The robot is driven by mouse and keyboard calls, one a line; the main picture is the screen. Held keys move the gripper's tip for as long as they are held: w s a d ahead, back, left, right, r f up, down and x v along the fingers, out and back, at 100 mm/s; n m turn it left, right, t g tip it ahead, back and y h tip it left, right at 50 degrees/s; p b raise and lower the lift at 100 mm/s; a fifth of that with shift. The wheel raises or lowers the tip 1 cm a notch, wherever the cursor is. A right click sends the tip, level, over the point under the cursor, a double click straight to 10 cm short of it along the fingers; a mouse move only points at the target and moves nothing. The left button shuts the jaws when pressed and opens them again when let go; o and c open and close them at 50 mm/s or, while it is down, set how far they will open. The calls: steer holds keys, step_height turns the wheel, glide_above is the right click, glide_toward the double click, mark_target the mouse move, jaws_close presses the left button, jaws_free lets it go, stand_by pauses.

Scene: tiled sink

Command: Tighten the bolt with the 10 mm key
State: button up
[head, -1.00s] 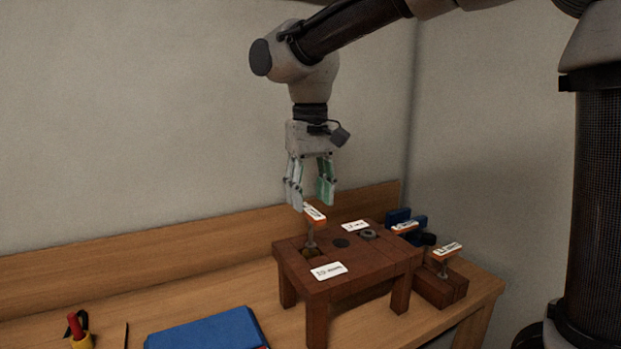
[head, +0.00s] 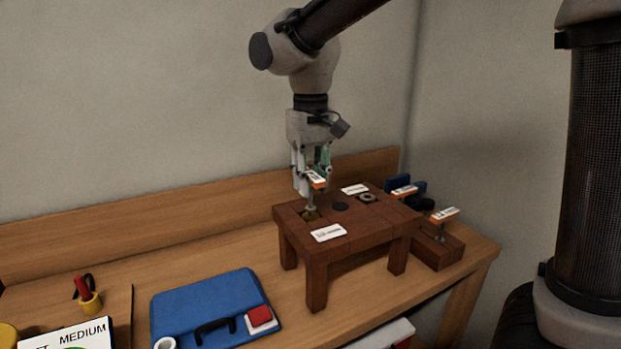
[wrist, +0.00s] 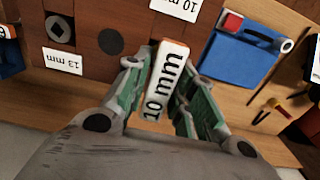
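The 10 mm key (head: 316,180), with a white-labelled orange handle, stands upright at the left recess of the small wooden bench (head: 318,271). A brassy bolt (head: 311,214) shows at the foot of its shaft. In the wrist view the handle reads "10 mm" (wrist: 165,82). My gripper (head: 311,178) points down over the key, and its green-padded fingers (wrist: 163,78) stand on either side of the handle. They look open, with a gap on the right; contact on the left is unclear. The key hides the bolt in the wrist view.
The bench top also bears a dark disc (head: 340,206), a grey nut-like fitting (head: 367,198) and "10 mm" (head: 328,233) and "13 mm" (wrist: 62,60) labels. Two other orange-handled keys (head: 404,191) (head: 444,214) stand at the right. A blue case (head: 190,300) lies front left.

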steer(key=shift+c, duration=1.4)
steer(key=shift+m, duration=0.9)
steer(key=o, duration=0.4)
steer(key=shift+m, duration=0.8)
steer(key=o, duration=0.7)
steer(key=shift+c, duration=0.2)
